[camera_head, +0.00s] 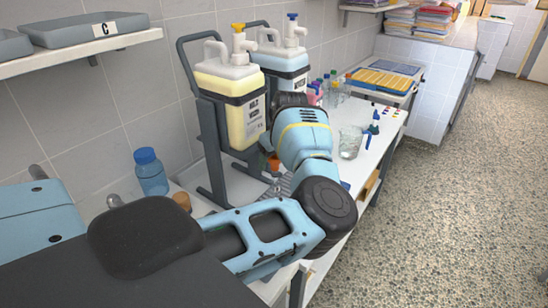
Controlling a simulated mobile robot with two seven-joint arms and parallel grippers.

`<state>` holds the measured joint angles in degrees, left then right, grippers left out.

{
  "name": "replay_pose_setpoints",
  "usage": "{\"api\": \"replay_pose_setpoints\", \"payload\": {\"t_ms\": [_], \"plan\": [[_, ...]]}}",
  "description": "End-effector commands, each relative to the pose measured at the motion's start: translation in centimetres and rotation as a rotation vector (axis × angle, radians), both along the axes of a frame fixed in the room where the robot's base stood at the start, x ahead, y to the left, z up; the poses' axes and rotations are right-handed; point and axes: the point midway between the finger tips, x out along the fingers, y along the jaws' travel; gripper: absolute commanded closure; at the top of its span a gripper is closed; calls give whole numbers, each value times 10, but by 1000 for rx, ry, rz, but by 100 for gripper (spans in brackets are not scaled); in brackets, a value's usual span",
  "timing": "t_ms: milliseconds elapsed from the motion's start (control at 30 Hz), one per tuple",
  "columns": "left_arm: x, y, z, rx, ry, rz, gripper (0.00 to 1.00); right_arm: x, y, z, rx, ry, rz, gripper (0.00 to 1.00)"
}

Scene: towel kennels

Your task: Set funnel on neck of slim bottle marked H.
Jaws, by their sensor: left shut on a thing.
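My left arm reaches in from the left over the white bench, and its dark wrist end and gripper (290,100) are beside the large dispensers. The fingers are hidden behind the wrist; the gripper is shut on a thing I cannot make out. No funnel can be clearly identified. Several small slim bottles (331,84) with coloured caps stand just beyond the gripper, and no letter H is readable on them. A pink item (314,96) shows close to the right of the wrist; I cannot tell what it is. My right gripper is not in view.
A yellow-filled dispenser (232,110) and a pale blue one (287,70) stand on dark frames left of the arm. A clear beaker (350,142) stands to its right. A blue bottle (151,172) is at left. A grey tray marked C (85,29) sits on the shelf.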

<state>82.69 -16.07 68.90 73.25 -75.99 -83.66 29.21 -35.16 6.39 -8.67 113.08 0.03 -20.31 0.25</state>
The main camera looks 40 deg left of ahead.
Motion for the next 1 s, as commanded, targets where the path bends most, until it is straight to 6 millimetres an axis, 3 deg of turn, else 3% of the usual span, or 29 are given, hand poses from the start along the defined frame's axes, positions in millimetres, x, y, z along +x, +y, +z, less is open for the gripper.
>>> {"api": "replay_pose_setpoints", "payload": {"t_ms": [1000], "plan": [[0, 0, -8, 0, 0, -1, 55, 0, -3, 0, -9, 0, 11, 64]]}}
